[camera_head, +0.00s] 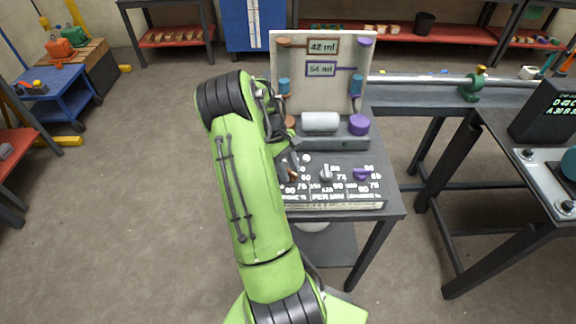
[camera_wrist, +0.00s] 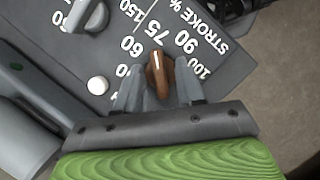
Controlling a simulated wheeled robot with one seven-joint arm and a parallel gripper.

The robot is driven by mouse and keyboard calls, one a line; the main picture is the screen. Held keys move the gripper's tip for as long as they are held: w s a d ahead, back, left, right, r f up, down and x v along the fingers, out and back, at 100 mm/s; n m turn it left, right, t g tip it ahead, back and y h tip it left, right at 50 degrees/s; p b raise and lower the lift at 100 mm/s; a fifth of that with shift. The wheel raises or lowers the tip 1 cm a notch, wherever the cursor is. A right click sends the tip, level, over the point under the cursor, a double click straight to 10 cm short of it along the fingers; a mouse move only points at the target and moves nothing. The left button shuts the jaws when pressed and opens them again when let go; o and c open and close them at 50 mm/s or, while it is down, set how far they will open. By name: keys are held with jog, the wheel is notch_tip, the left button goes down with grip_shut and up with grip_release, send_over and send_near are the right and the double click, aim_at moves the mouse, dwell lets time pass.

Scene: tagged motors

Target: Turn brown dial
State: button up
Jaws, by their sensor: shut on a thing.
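The brown dial (camera_wrist: 157,74) sits on the dark panel in the wrist view, with a light pointer line on its top. White numbers from 60 to 100 and the word STROKE % are printed around it. My gripper (camera_wrist: 158,90) is shut on the dial, one grey finger on each side of it. In the head view the brown dial (camera_head: 292,175) is partly hidden by my green arm, and the fingers are hard to make out. The device panel (camera_head: 330,203) lies on a dark table.
A grey dial (camera_head: 326,173) and a purple dial (camera_head: 361,174) stand to the right of the brown one. A white round knob (camera_wrist: 98,85) is close by. Behind are a white cylinder (camera_head: 320,122) and an upright board (camera_head: 322,95) reading 42 ml and 54 ml.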

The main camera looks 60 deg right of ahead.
jog(key=shift+m, duration=0.5)
jog(key=o, duration=1)
jog(key=shift+r, duration=0.1)
jog(key=p+v, duration=0.3)
jog(key=v, duration=1.2)
jog(key=shift+d+r, duration=0.2)
jog(key=shift+r, duration=0.1)
jog(key=shift+w, duration=0.1)
